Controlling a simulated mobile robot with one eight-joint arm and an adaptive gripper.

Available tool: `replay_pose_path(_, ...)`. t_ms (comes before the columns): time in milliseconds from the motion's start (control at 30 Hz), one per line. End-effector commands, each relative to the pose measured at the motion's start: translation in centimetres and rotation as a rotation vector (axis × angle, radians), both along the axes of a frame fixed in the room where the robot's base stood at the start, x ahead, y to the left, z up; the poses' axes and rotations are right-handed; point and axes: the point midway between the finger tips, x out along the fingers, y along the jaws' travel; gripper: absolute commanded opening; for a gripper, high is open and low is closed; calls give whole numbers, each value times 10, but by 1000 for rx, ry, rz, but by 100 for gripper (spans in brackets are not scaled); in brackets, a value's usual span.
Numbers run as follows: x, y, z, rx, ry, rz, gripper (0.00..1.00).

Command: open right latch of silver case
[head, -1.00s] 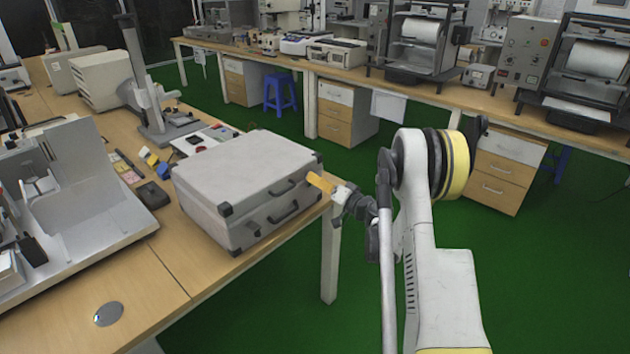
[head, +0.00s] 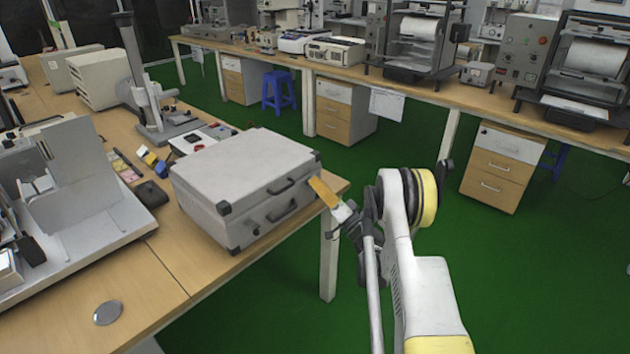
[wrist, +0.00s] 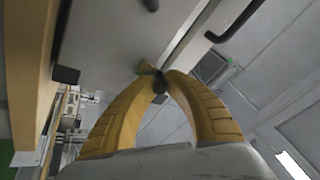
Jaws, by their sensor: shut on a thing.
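The silver case (head: 245,175) lies flat near the table's right edge with its lid down. In the head view, dark fittings and a handle (head: 283,212) show on its front side. The right latch is not clearly visible in the head view, where my gripper is close to the case's right front. My gripper (head: 314,182) has yellow fingers tilted toward that side. In the wrist view, its fingertips (wrist: 158,76) come together around a small dark piece at the case, probably the right latch. A black handle (wrist: 236,22) shows beyond it.
The wooden table (head: 178,265) holds a grey instrument (head: 90,185), a stand and small tools left of the case. A round metal disc (head: 107,312) lies near the front. Green floor (head: 260,310) is open right of the table.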

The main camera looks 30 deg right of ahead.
Motion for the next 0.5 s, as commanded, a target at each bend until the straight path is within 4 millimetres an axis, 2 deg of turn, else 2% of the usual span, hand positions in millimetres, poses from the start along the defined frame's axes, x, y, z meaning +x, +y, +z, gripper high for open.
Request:
replay_pose_path(200,-2,-1,-5,43,-119,0,0)
replay_pose_path(500,-3,-1,-7,71,-197,0,0)
